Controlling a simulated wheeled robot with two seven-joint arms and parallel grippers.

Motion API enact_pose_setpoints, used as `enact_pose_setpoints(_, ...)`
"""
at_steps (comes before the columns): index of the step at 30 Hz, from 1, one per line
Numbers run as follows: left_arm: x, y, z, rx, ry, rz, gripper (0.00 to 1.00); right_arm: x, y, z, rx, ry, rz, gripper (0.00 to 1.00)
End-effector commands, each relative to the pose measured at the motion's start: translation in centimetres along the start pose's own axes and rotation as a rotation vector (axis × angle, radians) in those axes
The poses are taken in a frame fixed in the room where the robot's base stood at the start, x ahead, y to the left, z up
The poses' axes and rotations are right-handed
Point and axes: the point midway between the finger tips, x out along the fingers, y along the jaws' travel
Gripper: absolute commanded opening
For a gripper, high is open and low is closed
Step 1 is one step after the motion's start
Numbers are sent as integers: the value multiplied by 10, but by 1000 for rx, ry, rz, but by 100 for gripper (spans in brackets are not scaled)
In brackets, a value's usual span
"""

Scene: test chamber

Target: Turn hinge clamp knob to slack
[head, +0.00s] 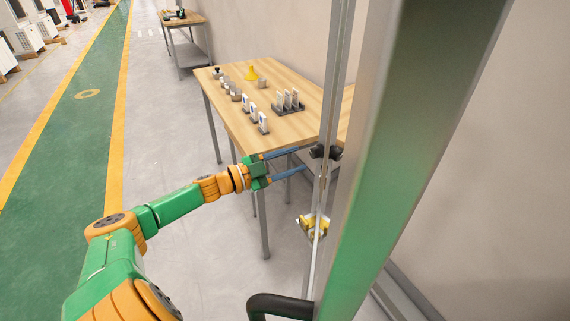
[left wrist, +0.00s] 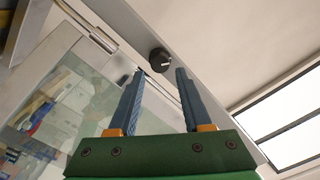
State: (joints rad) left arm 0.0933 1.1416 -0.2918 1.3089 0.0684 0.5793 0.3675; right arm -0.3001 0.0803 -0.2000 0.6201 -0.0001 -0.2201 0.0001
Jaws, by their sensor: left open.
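The black round knob (head: 325,152) sits on the upright metal profile of a glass door or panel. It also shows in the left wrist view as a knob with a white pointer line (left wrist: 160,60). My left gripper (head: 308,158) reaches in from the left, with its two blue fingers apart and pointing at the knob. In the left wrist view, the open fingers (left wrist: 160,73) lie either side of the line to the knob, which appears just beyond the fingertips; contact is not visible. My right gripper is not in view.
A yellow and metal fitting (head: 313,226) sits lower on the profile, with a black handle (head: 280,304) below. A thick metal post (head: 400,150) stands at the right. A wooden table (head: 290,115) with small upright items stands behind my gripper.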

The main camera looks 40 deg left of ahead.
Motion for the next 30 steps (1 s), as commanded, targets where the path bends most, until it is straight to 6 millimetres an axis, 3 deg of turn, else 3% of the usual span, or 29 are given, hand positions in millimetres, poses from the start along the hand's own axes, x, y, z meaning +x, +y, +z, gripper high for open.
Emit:
enact_pose_setpoints(9, -27, 0, 0, 0, -1, 2, 49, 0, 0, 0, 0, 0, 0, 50)
enact_pose_setpoints(24, -29, 0, 0, -1, -1, 0, 49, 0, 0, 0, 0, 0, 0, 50)
enact_pose_setpoints(26, -31, 3, 9, -11, -20, -10, 49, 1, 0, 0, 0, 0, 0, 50)
enact_pose_setpoints(29, -42, 20, 54, -61, -131, -57, 49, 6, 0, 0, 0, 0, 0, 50)
enact_pose_setpoints(30, -50, 33, 80, -93, -201, -81, 49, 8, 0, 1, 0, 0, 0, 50)
